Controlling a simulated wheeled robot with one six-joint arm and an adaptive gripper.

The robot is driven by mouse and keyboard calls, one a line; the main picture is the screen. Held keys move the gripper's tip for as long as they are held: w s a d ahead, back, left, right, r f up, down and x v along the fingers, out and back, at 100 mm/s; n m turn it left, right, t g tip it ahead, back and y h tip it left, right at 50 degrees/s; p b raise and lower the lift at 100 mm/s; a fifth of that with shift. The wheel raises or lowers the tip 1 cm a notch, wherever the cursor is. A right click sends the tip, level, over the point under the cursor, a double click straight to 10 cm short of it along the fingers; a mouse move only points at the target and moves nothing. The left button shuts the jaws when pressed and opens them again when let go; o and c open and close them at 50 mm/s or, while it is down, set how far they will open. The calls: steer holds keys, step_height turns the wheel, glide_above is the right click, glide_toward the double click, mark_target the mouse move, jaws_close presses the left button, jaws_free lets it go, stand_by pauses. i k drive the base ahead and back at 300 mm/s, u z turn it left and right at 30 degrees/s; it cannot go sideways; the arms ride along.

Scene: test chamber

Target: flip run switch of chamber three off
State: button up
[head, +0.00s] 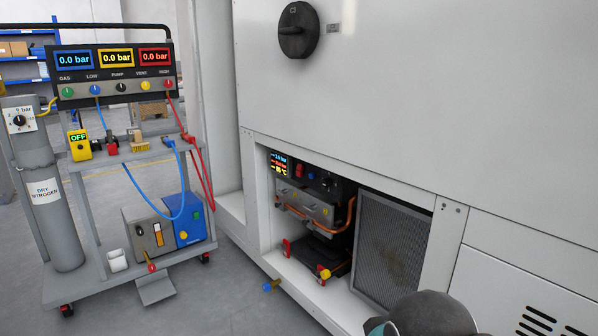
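In the open lower bay, a small lit display (279,162) shows coloured lines. To its right are a small red part (300,171) and a dark round knob (327,182). I cannot tell which of these is the run switch. Part of my arm shows at the bottom right edge; my gripper's fingers are not visible.
A grey cart (90,283) at left carries a gauge panel (115,75), a gas cylinder (45,200) and a blue unit (188,222). Blue and red hoses hang from it. A blue-capped brass fitting (271,285) is by the bay's sill. A mesh panel (388,250) stands in the bay.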

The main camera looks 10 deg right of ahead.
mark_target(300, 168)
steer(key=k, duration=1.35)
steer(key=u, duration=0.6)
steer(key=i, duration=1.3)
steer(key=z, duration=0.65)
steer(key=i, duration=0.65)
steer(key=z, duration=0.7)
